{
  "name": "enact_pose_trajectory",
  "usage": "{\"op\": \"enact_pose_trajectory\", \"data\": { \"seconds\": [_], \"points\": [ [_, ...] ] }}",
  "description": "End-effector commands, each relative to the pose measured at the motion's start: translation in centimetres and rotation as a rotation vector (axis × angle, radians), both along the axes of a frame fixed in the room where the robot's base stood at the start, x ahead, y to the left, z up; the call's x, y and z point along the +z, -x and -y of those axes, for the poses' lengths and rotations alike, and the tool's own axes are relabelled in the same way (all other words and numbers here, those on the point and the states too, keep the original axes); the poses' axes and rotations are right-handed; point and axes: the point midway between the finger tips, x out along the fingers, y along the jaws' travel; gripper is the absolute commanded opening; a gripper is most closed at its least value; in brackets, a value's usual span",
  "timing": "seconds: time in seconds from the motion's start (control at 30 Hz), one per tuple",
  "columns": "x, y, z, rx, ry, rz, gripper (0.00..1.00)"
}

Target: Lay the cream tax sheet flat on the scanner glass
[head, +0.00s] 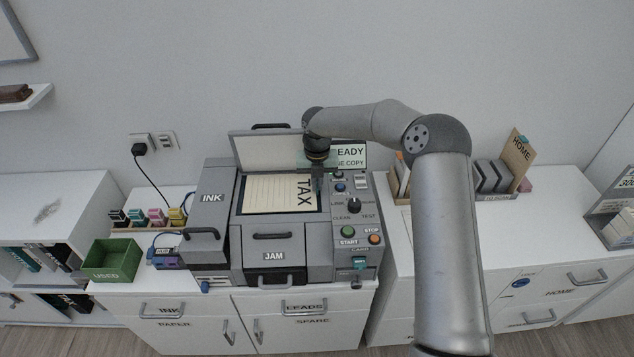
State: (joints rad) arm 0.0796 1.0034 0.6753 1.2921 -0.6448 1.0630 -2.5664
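The cream tax sheet (268,190), printed TAX at its right end, lies over the scanner glass (240,203) on top of the grey copier. It looks flat and roughly lined up with the dark glass border; a small lift at its right end cannot be ruled out. The scanner lid (262,149) stands open behind it. My gripper (317,188) points down at the sheet's right end, by the TAX print. Its fingers are small and dark here, so I cannot tell whether they are open, touch the sheet or grip it.
The button panel (355,215) is just right of my gripper, with a READY display (350,155) behind. A green USED bin (112,258) and coloured ink cartridges (155,216) stand left. A HOME card holder (515,160) stands right, beyond my arm.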

Motion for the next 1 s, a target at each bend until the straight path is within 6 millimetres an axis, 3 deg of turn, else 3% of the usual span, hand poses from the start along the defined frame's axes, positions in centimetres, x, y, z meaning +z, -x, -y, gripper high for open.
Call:
{"op": "enact_pose_trajectory", "data": {
  "seconds": [0.33,0.43,0.47,0.77,1.0],
  "points": [
    [-0.2,0.0,0.0,0.0,0.0,0.0,0.0],
    [-0.2,0.0,0.0,0.0,0.0,0.0,0.27],
    [-0.2,0.0,0.0,0.0,0.0,0.0,0.3],
    [0.0,0.0,0.0,0.0,0.0,0.001,0.3],
    [3.2,0.0,0.0,0.001,-0.001,0.005,0.3]
  ]
}}
